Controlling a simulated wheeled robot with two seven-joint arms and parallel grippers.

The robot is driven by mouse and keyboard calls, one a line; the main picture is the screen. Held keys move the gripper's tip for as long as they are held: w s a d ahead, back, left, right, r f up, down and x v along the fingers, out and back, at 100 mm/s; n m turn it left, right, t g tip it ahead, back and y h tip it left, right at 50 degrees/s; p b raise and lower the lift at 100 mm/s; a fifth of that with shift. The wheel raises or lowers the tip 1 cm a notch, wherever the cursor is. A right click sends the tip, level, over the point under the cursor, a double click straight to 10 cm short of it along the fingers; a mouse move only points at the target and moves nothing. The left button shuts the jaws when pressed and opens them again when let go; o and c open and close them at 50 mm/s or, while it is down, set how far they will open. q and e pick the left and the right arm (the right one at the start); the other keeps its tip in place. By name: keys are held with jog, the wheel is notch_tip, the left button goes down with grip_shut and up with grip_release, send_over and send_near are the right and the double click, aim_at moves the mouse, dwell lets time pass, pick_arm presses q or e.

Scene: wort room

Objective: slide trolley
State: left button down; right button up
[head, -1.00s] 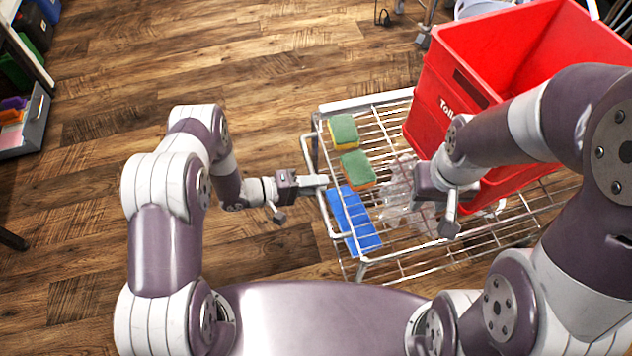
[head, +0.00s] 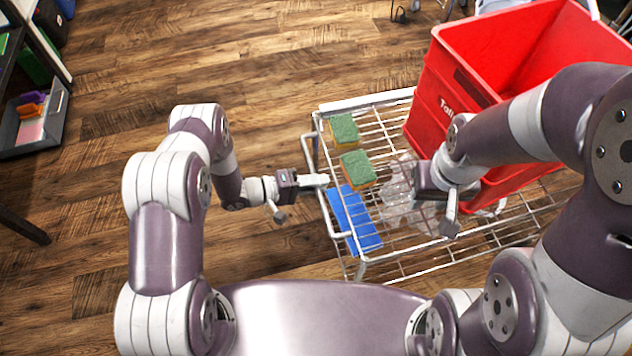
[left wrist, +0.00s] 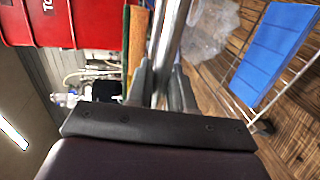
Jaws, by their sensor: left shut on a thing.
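The wire trolley (head: 385,262) stands in front of me, to the right of the left arm. My left gripper (head: 322,180) is shut on the upright bar of the trolley's handle (head: 309,150). In the left wrist view the metal bar (left wrist: 172,40) runs between the fingers (left wrist: 162,88). On the wire shelf are two green-topped sponges (head: 344,129) (head: 357,168), a blue cloth or pad (head: 354,219) and crumpled clear plastic (head: 398,190). A red crate (head: 462,105) stands on the trolley. My right gripper (head: 449,222) hangs over the shelf beside the crate; its jaw gap cannot be made out.
A shelf unit with a grey tray (head: 42,128) of coloured items stands at the far left. A dark leg or bar (head: 22,228) shows below it. Wheeled legs (head: 446,10) stand beyond the trolley at the top. The wooden floor (head: 180,60) between shelf and trolley is clear.

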pick_arm(q)
jog(key=c, duration=1.1)
grip_release()
jog(key=shift+c, duration=0.2)
jog(key=p+v, duration=0.2)
jog(key=v, duration=1)
jog(key=shift+s+a+p, duration=0.15)
jog(key=shift+a+p, duration=0.15)
jog(key=shift+a, duration=0.1)
